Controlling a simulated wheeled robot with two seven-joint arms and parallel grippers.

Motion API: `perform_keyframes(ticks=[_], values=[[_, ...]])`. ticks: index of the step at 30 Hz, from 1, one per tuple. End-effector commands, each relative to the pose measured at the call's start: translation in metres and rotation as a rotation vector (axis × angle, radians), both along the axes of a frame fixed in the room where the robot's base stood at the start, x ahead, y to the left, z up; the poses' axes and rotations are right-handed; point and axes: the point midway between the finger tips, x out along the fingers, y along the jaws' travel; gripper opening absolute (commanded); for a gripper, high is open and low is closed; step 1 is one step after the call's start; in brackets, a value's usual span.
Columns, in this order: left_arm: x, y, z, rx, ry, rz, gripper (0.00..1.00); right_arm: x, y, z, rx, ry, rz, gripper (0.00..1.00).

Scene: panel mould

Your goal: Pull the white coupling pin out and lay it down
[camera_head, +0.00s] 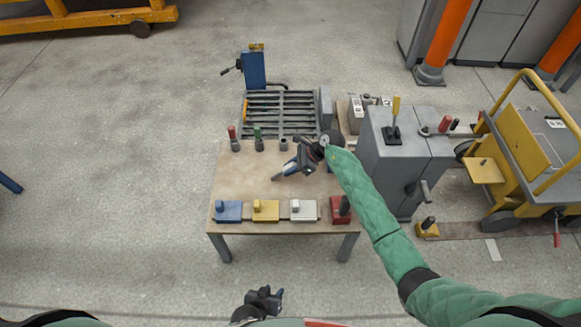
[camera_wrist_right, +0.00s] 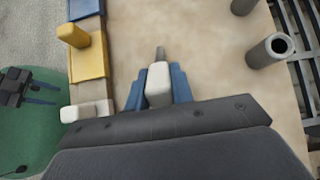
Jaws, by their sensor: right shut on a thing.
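The white coupling pin (camera_wrist_right: 158,80) has a white grip and a grey tip. My right gripper (camera_head: 279,175) is shut on its white grip, between the blue fingers in the right wrist view. The pin is out over the bare tabletop, clear of the sockets; its height is hard to judge. An empty grey socket (camera_wrist_right: 270,50) shows its dark opening; it also stands on the table's back row in the head view (camera_head: 283,145). A white block (camera_head: 303,210) sits at the table's front. My left gripper (camera_head: 272,297) is open and empty in front of the table.
A red pin (camera_head: 231,132) and a green pin (camera_head: 257,132) stand at the table's back. A blue block (camera_head: 229,211), a yellow block (camera_head: 265,210) and a red block (camera_head: 338,211) line the front edge. The middle left of the tabletop (camera_head: 235,175) is bare. A grey cabinet stands right.

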Motion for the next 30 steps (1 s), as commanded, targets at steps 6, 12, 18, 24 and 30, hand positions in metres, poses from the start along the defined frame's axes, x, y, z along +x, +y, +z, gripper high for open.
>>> perform_keyframes(ticks=[6,12,18,24,30], values=[[0.001,0.001,0.001,0.001,-0.002,0.000,0.36,0.000,0.000,0.000,0.000,0.000,0.000,0.00],[0.003,0.001,0.003,0.000,-0.005,0.001,0.36,0.000,0.000,0.000,0.000,0.000,0.000,0.39],[0.004,0.001,0.003,0.000,-0.007,0.001,0.36,0.000,0.000,0.000,0.000,0.000,0.000,0.49],[0.004,0.001,0.003,0.000,-0.007,0.001,0.36,0.000,-0.002,0.002,-0.001,0.000,0.000,0.49],[0.003,0.001,0.002,0.000,-0.004,0.001,0.36,0.000,-0.016,0.015,-0.002,-0.001,0.000,0.49]])
